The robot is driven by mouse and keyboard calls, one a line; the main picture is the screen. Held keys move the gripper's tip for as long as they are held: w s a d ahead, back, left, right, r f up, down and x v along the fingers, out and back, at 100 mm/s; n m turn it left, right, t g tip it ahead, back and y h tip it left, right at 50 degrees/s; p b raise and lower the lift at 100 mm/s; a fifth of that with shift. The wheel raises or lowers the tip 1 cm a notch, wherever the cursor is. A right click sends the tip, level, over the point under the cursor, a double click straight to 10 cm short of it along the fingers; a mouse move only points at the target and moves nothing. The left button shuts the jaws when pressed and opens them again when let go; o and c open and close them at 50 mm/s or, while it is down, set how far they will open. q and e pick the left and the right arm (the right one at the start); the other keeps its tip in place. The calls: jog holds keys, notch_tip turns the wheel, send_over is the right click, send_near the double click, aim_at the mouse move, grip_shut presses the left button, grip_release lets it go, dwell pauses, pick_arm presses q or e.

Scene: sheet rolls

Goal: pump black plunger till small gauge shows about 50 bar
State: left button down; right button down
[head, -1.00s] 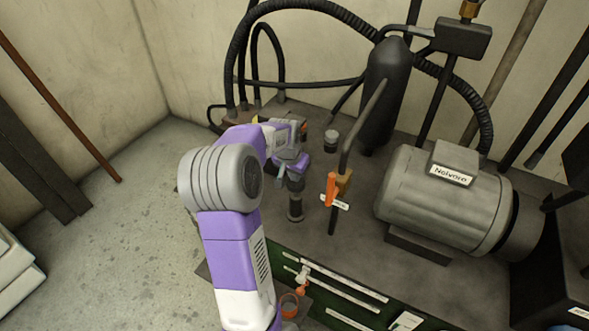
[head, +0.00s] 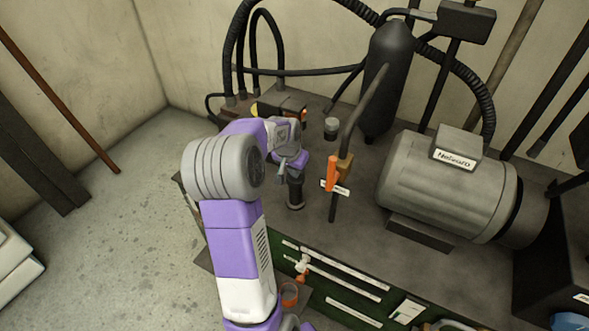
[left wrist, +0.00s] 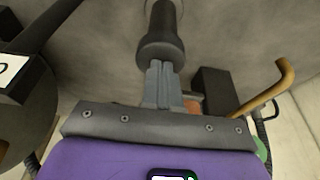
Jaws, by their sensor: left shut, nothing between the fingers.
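The black plunger (head: 295,192) stands upright on the grey bench top, left of an orange-handled lever. My left gripper (head: 284,172) is shut and empty at the plunger's top, with its arm reaching in from the left. In the left wrist view the closed grey fingertips (left wrist: 158,68) overlap the wide black end of the plunger (left wrist: 161,48). They look to be at or against it, but contact is not certain. No readable gauge face shows, so I cannot tell the pressure. My right gripper is not in view.
The orange handle (head: 332,173) and its bent pipe stand close to the plunger's right. A grey motor (head: 445,185) fills the right side. A black cylinder (head: 386,80) and hoses stand behind. A green panel (head: 350,290) faces the front. Open floor lies left.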

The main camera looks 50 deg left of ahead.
pick_arm(q)
jog(key=shift+s+d+f, duration=0.15)
jog(key=shift+f, duration=0.15)
notch_tip(320, 180, up, 4)
jog(key=p, duration=0.3)
jog(key=shift+r+p, duration=0.25)
jog(key=shift+p, duration=0.1)
jog(key=p+v, duration=0.1)
jog(key=v, duration=0.9)
jog(key=shift+p, duration=0.35)
